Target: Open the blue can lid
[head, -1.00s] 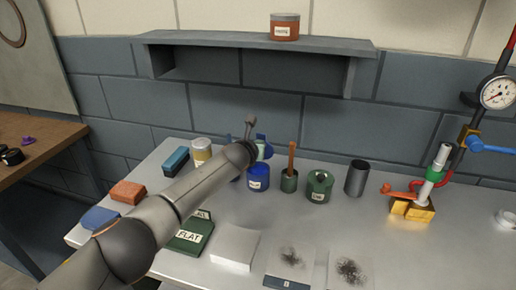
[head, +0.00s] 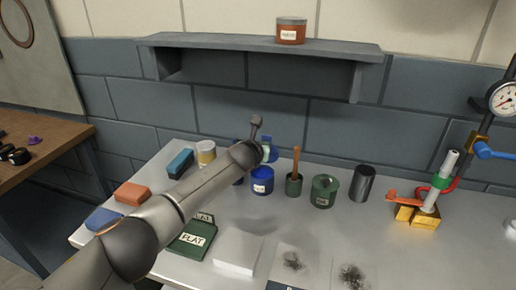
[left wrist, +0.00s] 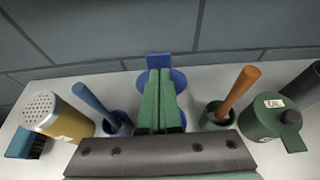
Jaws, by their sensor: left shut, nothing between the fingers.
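The blue can (head: 262,182) stands on the grey table, with a pale label on its front. A blue piece (head: 269,141), which looks like its raised lid, shows above and behind it. In the left wrist view a blue disc with a tab (left wrist: 158,61) lies partly hidden behind my fingers; its exact tilt is unclear. My left gripper (head: 266,152) is above the can, close to the blue piece. Its green fingers (left wrist: 159,95) are together and empty. I cannot tell whether they touch the blue piece. My right gripper is not in view.
A blue-handled tool in a pot (left wrist: 92,102) stands left of the can. A green pot (head: 294,187) with an orange-brown handle, a green can (head: 324,192) and a dark cylinder (head: 362,183) stand to the right. A shelf (head: 240,42) is on the wall.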

